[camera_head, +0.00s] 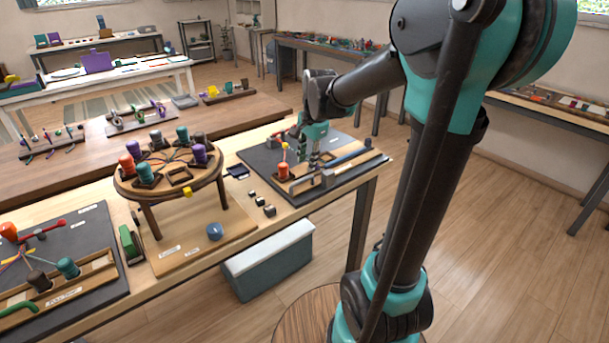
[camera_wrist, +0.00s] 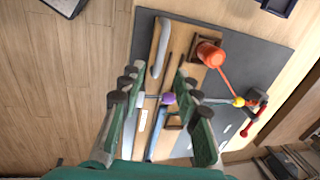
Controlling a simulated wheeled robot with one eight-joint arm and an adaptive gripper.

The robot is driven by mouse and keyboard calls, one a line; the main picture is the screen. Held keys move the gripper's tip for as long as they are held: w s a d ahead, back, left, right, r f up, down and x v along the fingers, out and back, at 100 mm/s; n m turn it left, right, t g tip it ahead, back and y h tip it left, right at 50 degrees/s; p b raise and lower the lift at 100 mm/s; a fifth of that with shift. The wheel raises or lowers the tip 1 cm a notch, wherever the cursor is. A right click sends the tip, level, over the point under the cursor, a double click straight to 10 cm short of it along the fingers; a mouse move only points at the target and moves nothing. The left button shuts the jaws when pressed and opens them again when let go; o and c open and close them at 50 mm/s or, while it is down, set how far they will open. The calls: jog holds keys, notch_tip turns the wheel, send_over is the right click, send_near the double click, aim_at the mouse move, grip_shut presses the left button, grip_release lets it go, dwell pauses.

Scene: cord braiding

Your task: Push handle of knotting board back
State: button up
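The knotting board (camera_head: 258,156) is a dark mat with a light wooden strip on the right part of the workbench. It also fills much of the wrist view (camera_wrist: 240,65). On it are a long blue bar (camera_head: 350,156), a grey handle-like bar (camera_head: 328,178) and an orange spool (camera_head: 283,171). The wrist view shows the grey bar (camera_wrist: 161,48), the orange spool (camera_wrist: 210,54) and a small purple ball (camera_wrist: 168,98). My gripper (camera_wrist: 157,85) is open above the board, its fingers on either side of the strip. Contact cannot be told.
A round stand with several coloured spools (camera_head: 168,170) is left of the board. Small dark blocks (camera_head: 262,205) lie between them. A red-handled lever (camera_wrist: 252,125) and yellow ball (camera_wrist: 239,102) are at the mat's right in the wrist view. A grey bin (camera_head: 268,262) is under the bench.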

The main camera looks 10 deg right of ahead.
aim_at(304, 179)
jog(key=f, duration=0.4)
jog(key=w+f, duration=0.1)
jog(key=f, duration=0.1)
jog(key=shift+a+f, duration=0.35)
grip_shut()
